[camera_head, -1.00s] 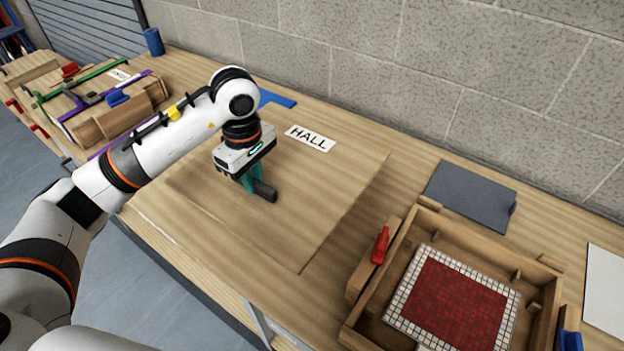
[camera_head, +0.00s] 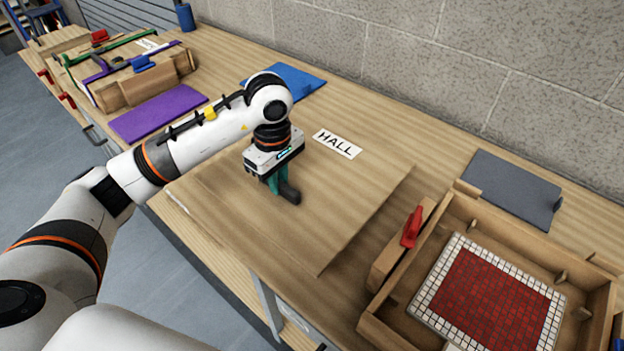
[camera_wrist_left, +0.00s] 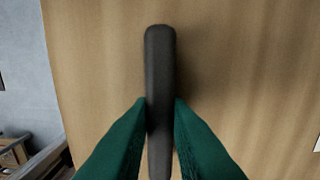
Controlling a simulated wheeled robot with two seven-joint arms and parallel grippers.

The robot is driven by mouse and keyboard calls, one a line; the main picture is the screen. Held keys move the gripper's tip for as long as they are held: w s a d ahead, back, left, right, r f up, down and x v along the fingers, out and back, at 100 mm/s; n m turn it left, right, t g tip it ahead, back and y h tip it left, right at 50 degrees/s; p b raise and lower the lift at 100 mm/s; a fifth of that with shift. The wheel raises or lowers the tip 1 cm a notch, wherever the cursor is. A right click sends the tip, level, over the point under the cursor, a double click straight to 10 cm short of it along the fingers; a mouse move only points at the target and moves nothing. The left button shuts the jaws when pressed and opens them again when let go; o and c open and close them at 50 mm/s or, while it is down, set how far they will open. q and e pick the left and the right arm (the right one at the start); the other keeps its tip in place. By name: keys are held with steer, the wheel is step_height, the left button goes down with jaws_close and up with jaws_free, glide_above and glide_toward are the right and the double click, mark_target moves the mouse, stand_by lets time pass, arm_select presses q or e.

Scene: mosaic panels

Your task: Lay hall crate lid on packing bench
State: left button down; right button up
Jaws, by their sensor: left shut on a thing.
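The hall crate lid (camera_head: 240,215) is a wide, flat wooden panel over the front middle of the packing bench (camera_head: 440,130). A white card reading HALL (camera_head: 337,143) shows near its far edge. My left gripper (camera_head: 283,190) is above the panel and shut on its dark bar handle (camera_head: 291,194). In the left wrist view, the green fingers (camera_wrist_left: 160,115) press on both sides of the handle (camera_wrist_left: 160,60). I cannot tell whether the panel touches the bench or hangs just above it. My right gripper is not in view.
At the right, an open wooden crate (camera_head: 385,335) holds a red and white mosaic panel (camera_head: 490,300); a red clamp (camera_head: 412,228) stands at its side. A grey sheet (camera_head: 512,188), blue sheet (camera_head: 300,80) and purple sheet (camera_head: 158,112) lie around. A block wall backs the bench.

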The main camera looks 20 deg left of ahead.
arm_select(q)
step_height(320, 180, down, 8)
steer(key=shift+f+p, duration=0.2)
steer(key=shift+p, duration=0.9)
steer(key=shift+f, duration=0.1)
steer(key=c, duration=1.4)
jaws_free()
steer(key=shift+s, duration=0.1)
steer(key=shift+o, duration=0.2)
